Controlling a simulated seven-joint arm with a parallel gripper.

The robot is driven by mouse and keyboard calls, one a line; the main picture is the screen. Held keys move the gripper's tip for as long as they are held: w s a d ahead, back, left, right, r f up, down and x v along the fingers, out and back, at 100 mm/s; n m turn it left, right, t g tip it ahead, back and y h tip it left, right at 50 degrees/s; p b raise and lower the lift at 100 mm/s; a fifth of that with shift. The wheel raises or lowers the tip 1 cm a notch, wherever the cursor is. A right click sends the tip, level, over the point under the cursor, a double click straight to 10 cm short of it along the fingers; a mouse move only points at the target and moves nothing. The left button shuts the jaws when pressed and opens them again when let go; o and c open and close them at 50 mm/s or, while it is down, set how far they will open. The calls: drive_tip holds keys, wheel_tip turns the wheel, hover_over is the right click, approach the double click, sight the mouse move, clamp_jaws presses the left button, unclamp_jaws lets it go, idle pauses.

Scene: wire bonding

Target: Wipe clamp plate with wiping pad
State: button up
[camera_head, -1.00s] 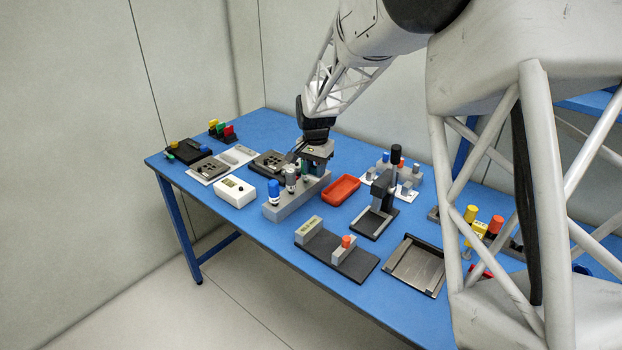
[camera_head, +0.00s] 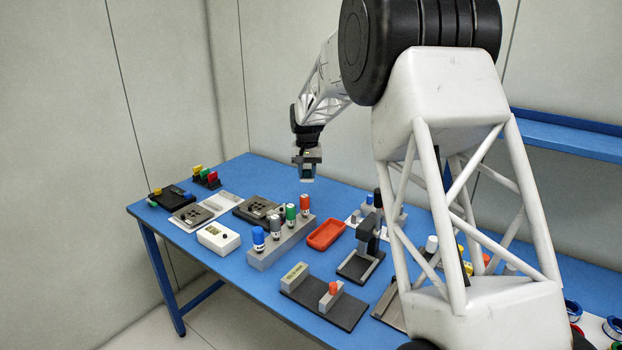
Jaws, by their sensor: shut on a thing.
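My gripper (camera_head: 307,172) is raised above the table behind the bottle rack. It is shut on a small dark blue-grey thing, apparently the wiping pad, mostly hidden by the jaws. A dark plate with a raised block (camera_head: 257,209) lies flat on the table to the left of and below the gripper. A similar dark plate with holes (camera_head: 192,215) lies on a white board further left. I cannot tell for sure which of the two is the clamp plate. The gripper is clear of both.
A grey rack (camera_head: 282,247) holds several capped bottles in front of the gripper. A white box (camera_head: 218,238) stands to its left, and a red tray (camera_head: 326,235) to its right. A dark stand (camera_head: 361,262) and a dark base with blocks (camera_head: 322,301) are further right and front.

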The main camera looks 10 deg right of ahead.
drive_tip(key=w+a+f+m, duration=0.3)
drive_tip(key=w+a, duration=0.4)
drive_tip(key=w+a+f+m, duration=0.4)
drive_tip(key=w+a, duration=0.3)
drive_tip(key=shift+a, duration=0.2)
